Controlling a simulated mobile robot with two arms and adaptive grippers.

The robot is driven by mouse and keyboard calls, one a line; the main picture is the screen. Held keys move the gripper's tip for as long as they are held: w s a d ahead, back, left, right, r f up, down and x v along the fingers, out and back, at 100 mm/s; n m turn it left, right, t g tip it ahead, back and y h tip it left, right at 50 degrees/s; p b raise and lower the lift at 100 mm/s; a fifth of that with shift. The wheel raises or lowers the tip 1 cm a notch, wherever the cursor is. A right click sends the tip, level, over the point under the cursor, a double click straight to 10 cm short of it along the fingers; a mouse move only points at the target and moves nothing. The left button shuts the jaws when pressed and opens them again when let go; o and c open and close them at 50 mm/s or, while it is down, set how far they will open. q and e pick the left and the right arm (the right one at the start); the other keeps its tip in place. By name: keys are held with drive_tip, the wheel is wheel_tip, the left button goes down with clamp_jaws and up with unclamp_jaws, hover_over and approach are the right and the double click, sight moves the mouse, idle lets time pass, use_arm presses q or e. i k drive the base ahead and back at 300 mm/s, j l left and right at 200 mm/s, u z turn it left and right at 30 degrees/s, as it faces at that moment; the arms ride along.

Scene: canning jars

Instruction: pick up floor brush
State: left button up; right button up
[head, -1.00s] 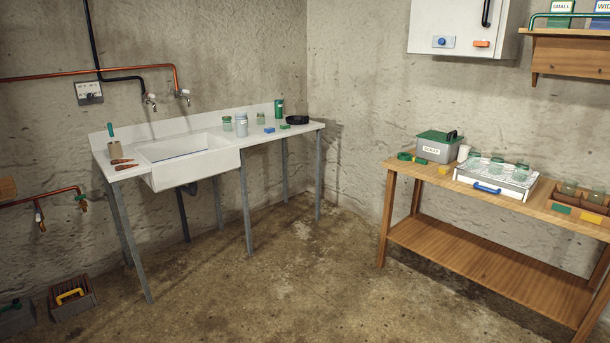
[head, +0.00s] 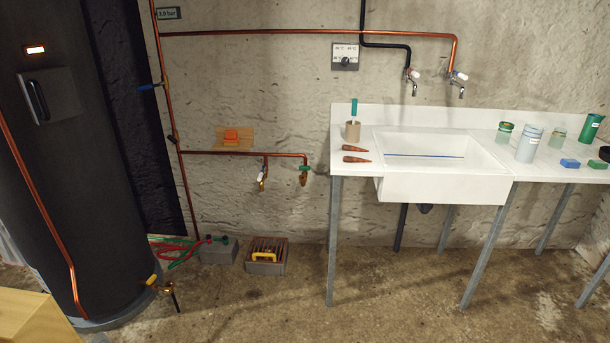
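On the floor against the wall, left of the sink table, sits a low grey box (head: 264,268) with a brown ribbed or bristly part. A yellow handle (head: 265,256) shows at its front. This may be the floor brush, but it is too small to tell for sure. No other clear floor brush shows in the head view. Neither of my grippers is in view.
A grey block with red and green hoses (head: 190,248) lies left of the box. A tall black tank (head: 85,170) stands at the left, with a yellow-handled drain valve low down. The white sink table (head: 440,185) stands at the right. Floor before the box is clear.

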sight(231, 139)
drive_tip(key=i+u, duration=0.25)
drive_tip(key=i, duration=0.25)
drive_tip(key=i+l+u, duration=0.25)
drive_tip(key=i, duration=0.25)
drive_tip(key=i+j+z, duration=0.2)
drive_tip(key=i, duration=0.3)
drive_tip(key=i+j+z, duration=0.15)
drive_tip(key=i, duration=0.4)
drive_tip(key=i+j+z, duration=0.2)
drive_tip(key=i+j, duration=0.25)
